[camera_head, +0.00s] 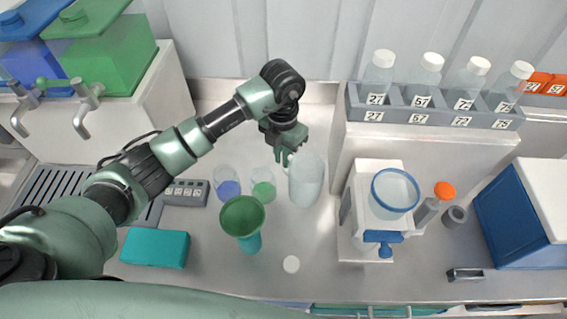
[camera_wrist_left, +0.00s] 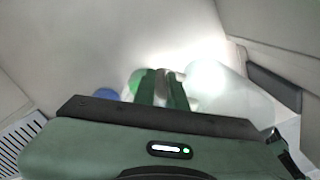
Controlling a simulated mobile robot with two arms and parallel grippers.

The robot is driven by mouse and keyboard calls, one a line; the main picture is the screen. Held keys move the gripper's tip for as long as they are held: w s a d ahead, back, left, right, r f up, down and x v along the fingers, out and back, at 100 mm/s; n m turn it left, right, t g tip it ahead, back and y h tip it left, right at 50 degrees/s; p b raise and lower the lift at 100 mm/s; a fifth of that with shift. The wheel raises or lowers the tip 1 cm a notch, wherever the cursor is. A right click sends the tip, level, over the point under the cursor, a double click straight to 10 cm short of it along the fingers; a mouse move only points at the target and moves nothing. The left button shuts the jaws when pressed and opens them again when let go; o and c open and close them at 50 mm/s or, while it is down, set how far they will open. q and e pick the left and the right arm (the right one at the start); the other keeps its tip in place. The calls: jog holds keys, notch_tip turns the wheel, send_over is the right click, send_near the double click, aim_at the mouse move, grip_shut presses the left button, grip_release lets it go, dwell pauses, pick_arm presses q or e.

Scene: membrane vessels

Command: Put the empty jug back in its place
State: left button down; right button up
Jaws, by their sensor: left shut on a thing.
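A translucent whitish jug (camera_head: 306,181) stands upright at the middle of the steel worktop, near the back. It looks empty. My left gripper (camera_head: 286,160) is at its upper left side, shut on the jug, apparently at its handle. In the left wrist view the jug (camera_wrist_left: 228,95) is at the right of the gripper fingers (camera_wrist_left: 163,90), which hide the handle. Whether the jug's base touches the worktop cannot be told. My right gripper does not show.
Beakers with blue (camera_head: 228,188) and green (camera_head: 263,190) liquid stand left of the jug. A green funnel (camera_head: 242,214) is in front. A filter stand (camera_head: 360,200) is to the right, below a rack of bottles (camera_head: 435,112). A white disc (camera_head: 291,264) lies at the front.

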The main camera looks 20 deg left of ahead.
pick_arm(q)
notch_tip(320, 180, down, 4)
jog(key=shift+f+p, duration=0.1)
jog(key=shift+p, duration=0.5)
jog(key=shift+f, duration=0.3)
jog(key=shift+f, duration=0.15)
jog(key=c, duration=1.5)
grip_release()
jog(key=shift+o, duration=0.2)
